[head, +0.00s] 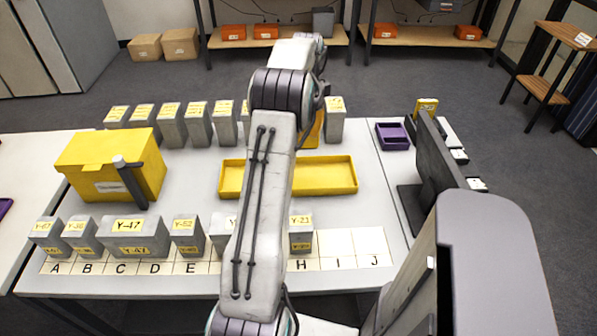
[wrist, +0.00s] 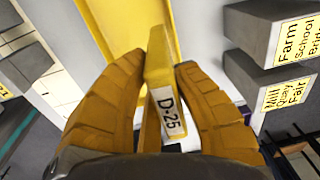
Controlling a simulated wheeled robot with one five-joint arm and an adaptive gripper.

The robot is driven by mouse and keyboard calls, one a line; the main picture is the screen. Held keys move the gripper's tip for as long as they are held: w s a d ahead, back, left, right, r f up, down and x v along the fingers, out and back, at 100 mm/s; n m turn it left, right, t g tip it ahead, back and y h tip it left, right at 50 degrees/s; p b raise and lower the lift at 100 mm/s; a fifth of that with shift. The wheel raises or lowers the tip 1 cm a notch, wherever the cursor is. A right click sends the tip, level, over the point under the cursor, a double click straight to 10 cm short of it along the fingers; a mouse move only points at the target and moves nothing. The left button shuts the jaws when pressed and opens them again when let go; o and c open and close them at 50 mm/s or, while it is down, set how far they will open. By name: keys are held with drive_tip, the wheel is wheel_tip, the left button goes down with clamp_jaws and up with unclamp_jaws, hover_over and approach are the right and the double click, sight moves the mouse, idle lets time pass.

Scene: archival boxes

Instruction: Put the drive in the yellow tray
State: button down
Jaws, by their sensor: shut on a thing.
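The drive (wrist: 158,60) is a thin yellow block with a white label reading D-25. In the wrist view it stands between the two yellow-orange fingers of my gripper (wrist: 157,72), which is shut on it. The yellow tray (head: 330,191) is a long, shallow tray in the middle of the table, partly hidden by my arm. Its yellow edge also shows at the top of the wrist view (wrist: 85,10), beyond the fingertips. In the head view my arm hides most of my gripper; a bit of yellow shows beside the arm, behind the tray.
Grey labelled boxes stand in a back row (head: 171,128) and a front row (head: 135,238) on lettered spaces. A big yellow box (head: 90,180) stands left of the tray. A purple tray (head: 392,144), a monitor (head: 428,165) and a small yellow block (head: 427,106) are at the right.

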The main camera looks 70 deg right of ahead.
drive_tip(key=a+f+p, duration=0.2)
drive_tip(key=a+f, duration=0.1)
drive_tip(key=a+f+p, duration=0.2)
drive_tip(key=a+f, duration=0.1)
drive_tip(key=a, duration=0.1)
drive_tip(key=shift+a+f, duration=0.15)
drive_tip(key=shift+f, duration=0.2)
drive_tip(key=shift+f+p, duration=0.65)
drive_tip(key=shift+f, duration=0.15)
drive_tip(key=c, duration=1.1)
unclamp_jaws()
drive_tip(key=shift+f, duration=0.1)
